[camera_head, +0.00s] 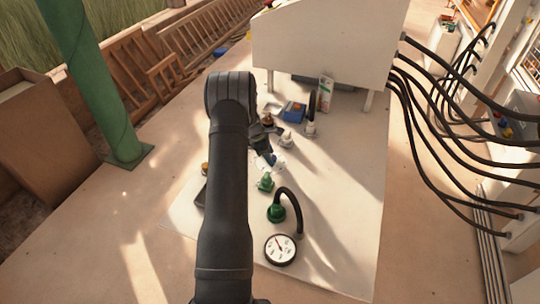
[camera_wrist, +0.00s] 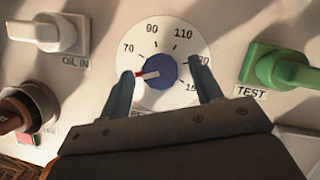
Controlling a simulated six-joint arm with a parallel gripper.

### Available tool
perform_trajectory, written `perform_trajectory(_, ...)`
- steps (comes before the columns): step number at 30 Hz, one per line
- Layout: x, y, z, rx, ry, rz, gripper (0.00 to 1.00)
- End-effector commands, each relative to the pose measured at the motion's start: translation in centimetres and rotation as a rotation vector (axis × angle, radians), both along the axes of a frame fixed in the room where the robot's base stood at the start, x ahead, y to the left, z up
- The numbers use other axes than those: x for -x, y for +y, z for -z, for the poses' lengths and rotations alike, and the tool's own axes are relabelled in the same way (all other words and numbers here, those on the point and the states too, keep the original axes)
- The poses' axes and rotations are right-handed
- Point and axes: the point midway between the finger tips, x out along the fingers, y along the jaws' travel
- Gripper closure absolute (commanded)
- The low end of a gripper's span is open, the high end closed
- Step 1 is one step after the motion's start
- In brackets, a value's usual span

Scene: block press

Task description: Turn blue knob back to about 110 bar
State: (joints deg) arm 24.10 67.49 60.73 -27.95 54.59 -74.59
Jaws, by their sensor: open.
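The blue knob (camera_wrist: 160,71) sits at the centre of a round white dial (camera_wrist: 165,41) marked 70, 90 and 110, with further marks partly hidden. Its red-and-white pointer aims left, below the 70 mark. My gripper (camera_wrist: 163,69) is open, with one finger on each side of the knob. The left fingertip is close to the pointer's tip, and the right finger covers part of a dial number. Whether either finger touches the knob I cannot tell. In the head view my gripper (camera_head: 266,152) is over the panel, and the knob is hard to make out.
A grey-white OIL IN handle (camera_wrist: 48,34) is at left and a green TEST handle (camera_wrist: 280,69) at right. A brown-red knob (camera_wrist: 22,110) is at lower left.

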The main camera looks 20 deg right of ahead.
Motion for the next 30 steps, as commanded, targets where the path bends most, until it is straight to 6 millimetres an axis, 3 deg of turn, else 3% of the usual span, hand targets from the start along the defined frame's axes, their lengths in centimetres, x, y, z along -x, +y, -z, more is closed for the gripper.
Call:
perform_trajectory(9, 0.02, -0.11, 0.26, 0.000, -0.001, 0.000, 0.41)
perform_trajectory(16, 0.03, -0.10, 0.24, 0.000, -0.001, 0.000, 0.85)
perform_trajectory(30, -0.07, -0.17, 0.28, 0.001, 0.000, 0.106, 0.85)
